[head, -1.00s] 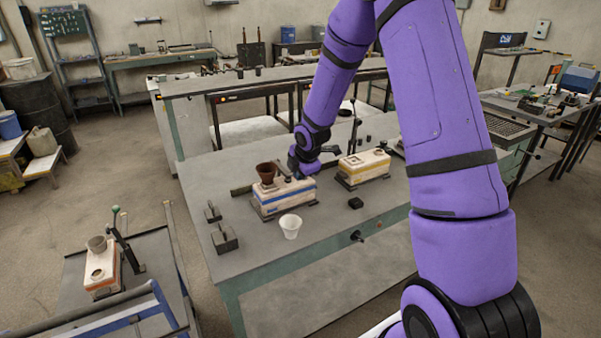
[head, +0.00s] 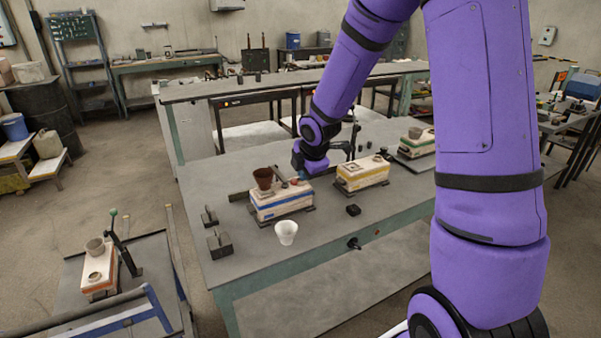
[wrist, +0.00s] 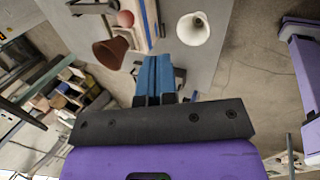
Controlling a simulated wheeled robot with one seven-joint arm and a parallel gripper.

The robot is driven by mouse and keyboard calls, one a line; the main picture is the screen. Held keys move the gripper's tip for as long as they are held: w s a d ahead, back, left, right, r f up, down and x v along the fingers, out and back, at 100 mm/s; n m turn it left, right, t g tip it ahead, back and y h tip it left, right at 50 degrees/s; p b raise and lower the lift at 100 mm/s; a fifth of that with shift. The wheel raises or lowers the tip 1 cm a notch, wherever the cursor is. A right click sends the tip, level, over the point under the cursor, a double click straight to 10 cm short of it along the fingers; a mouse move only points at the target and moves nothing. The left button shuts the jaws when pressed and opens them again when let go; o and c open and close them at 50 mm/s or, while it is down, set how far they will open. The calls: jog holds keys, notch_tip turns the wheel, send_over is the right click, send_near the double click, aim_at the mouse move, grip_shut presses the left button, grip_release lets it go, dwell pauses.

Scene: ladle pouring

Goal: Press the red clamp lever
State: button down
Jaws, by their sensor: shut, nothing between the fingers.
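The red clamp lever shows as a small red knob (head: 281,183) at the blue-striped mould box (head: 284,207) in the head view. The red knob also shows at the top of the wrist view (wrist: 125,18). A brown cup (head: 263,178) sits on the left part of this box. My gripper (head: 303,176) is just right of the knob, near the box's right end. In the wrist view its blue fingers (wrist: 154,75) are together and empty, below the knob in the picture and apart from it. The lever's arm is mostly hidden.
A white cup (head: 286,232) stands in front of the box. A yellow-striped mould box (head: 362,175) is to the right, with a black lever (head: 353,138) behind it. Dark blocks (head: 220,243) lie at the left. The table's front middle is mostly clear.

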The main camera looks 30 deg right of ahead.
jog(key=s, duration=0.1)
jog(key=s+r, duration=0.1)
jog(key=s, duration=0.1)
jog(key=shift+s, duration=0.1)
jog(key=shift+r, duration=0.1)
dwell(0.4)
jog(key=s+a+r+m+h, duration=0.1)
jog(key=s+a+r+m, duration=0.1)
jog(key=s+r+m, duration=1)
jog(key=s+a+r+m, duration=0.1)
jog(key=s+r+m, duration=0.2)
jog(key=s, duration=0.4)
jog(key=s+a+r+m+y, duration=0.1)
jog(key=s+a+r+m, duration=0.1)
jog(key=s+r, duration=0.4)
jog(key=s+m, duration=0.1)
jog(key=s, duration=0.1)
jog(key=shift+s+r+m+y, duration=0.15)
jog(key=shift+s+m+y, duration=0.15)
dwell(0.5)
